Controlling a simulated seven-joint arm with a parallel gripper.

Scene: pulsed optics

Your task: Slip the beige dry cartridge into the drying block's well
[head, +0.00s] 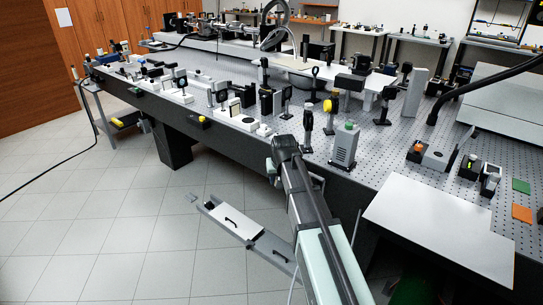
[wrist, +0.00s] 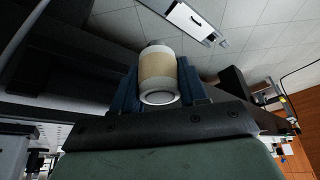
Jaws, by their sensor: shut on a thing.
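The beige dry cartridge (wrist: 159,80) is a short cylinder with a beige band and pale ends, held between the blue fingers of my gripper (wrist: 158,88) in the wrist view. One round end faces the camera. In the head view my gripper (head: 272,170) is small, at the front edge of the optical table, partly hidden by my arm; the cartridge cannot be made out there. I cannot tell for sure which thing is the drying block.
The perforated optical table (head: 390,160) carries many optics and posts. A grey box with a green top (head: 344,146) stands right of my gripper. Small dark devices (head: 469,167) and a white panel (head: 440,225) lie farther right. An open drawer (head: 240,225) is below.

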